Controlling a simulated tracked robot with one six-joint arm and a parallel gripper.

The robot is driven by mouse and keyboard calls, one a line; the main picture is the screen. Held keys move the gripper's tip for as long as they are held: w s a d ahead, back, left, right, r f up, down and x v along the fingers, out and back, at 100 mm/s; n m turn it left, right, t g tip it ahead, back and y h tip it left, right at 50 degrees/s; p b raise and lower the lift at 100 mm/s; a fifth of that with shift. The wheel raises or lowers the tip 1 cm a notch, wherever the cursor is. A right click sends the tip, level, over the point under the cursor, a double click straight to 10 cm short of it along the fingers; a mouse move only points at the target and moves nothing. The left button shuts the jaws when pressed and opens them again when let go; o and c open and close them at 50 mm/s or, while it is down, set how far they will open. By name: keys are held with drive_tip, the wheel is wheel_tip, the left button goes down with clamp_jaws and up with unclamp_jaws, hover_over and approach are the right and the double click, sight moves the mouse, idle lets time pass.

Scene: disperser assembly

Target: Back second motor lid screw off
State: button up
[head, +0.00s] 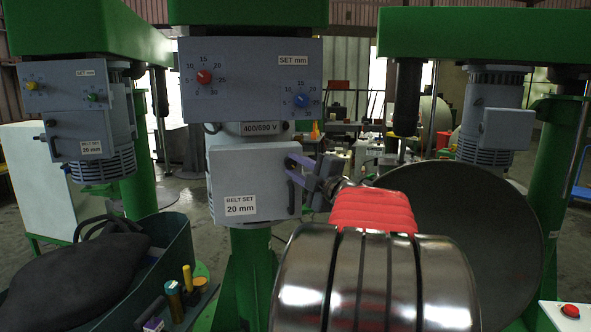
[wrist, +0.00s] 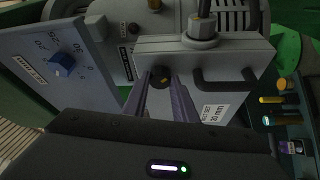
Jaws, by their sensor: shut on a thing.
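The grey motor lid box (head: 250,184) with the "BELT SET 20 mm" label is at the centre of the head view. It also shows in the wrist view (wrist: 232,62), with a dark handle on it. My gripper (head: 292,168) reaches the lid's right edge from the right. In the wrist view my gripper (wrist: 160,83) has its two purple-grey fingers closed on a small dark round screw (wrist: 160,76) with a yellowish mark. The screw is at the lid's side face; I cannot tell how far it sits in its hole. The screw is hidden in the head view.
A grey control panel (head: 252,80) with red and blue knobs is just above the lid. A green bin (head: 172,250) with a dark sack and several small coloured items stands at lower left. A large dark disc (head: 480,225) and other motor stations stand at right and left.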

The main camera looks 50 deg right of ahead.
drive_tip(key=shift+n+g+y, duration=0.3)
drive_tip(key=shift+n+g, duration=0.1)
drive_tip(key=shift+n, duration=0.9)
drive_tip(key=shift+f, duration=0.1)
drive_tip(key=o, duration=1)
drive_tip(key=shift+o, duration=0.2)
drive_tip(key=v, duration=1.3)
drive_tip(key=shift+s+a, duration=0.2)
drive_tip(key=shift+s, duration=0.1)
